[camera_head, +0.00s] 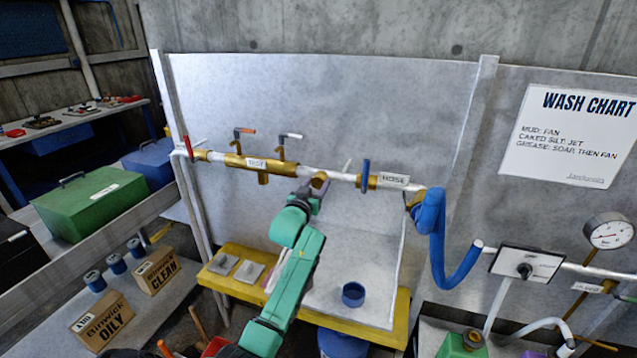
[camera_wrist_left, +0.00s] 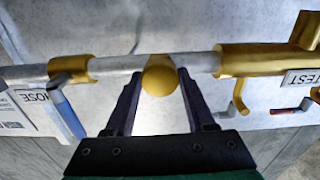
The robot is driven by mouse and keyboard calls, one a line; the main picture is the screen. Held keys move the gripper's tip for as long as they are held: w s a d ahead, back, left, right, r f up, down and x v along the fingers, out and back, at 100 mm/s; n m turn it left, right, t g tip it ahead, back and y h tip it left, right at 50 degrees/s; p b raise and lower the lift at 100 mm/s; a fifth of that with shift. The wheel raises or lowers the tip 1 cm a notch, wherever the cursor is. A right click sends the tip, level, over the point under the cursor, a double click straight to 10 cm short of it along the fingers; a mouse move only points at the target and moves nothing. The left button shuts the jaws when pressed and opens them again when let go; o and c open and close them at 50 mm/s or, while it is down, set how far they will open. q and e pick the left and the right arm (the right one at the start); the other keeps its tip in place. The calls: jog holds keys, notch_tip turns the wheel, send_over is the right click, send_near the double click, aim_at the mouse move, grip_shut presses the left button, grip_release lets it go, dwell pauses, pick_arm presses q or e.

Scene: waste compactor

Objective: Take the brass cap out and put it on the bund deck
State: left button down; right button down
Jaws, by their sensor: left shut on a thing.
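The brass cap (camera_head: 320,180) is a round yellow-gold piece at the white pipe, between the TEST fitting and the blue-handled HOSE valve. It also shows in the left wrist view (camera_wrist_left: 160,78), in front of the pipe; I cannot tell whether it is still seated there. My left gripper (camera_head: 312,191) is shut on the cap, with one dark finger on each side. The bund deck, which I take to be the yellow-edged platform (camera_head: 399,322), lies below the pipe, partly hidden by my left arm. My right gripper is not in view.
The red-handled valve (camera_head: 188,147) and the TEST fitting (camera_head: 248,161) are left of the cap. A blue hose (camera_head: 436,235) hangs at right. The platform's grey surface has free room around the cup.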

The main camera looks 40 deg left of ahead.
pick_arm(q)
jog(key=n, duration=0.1)
jog(key=n+p, duration=0.1)
jog(key=n, duration=0.1)
jog(key=shift+r, duration=0.25)
jog(key=shift+f+n+p, duration=0.1)
jog(key=shift+n+p, duration=0.35)
jog(key=shift+n, duration=0.25)
jog(key=shift+f, duration=0.15)
jog(key=shift+n, duration=0.3)
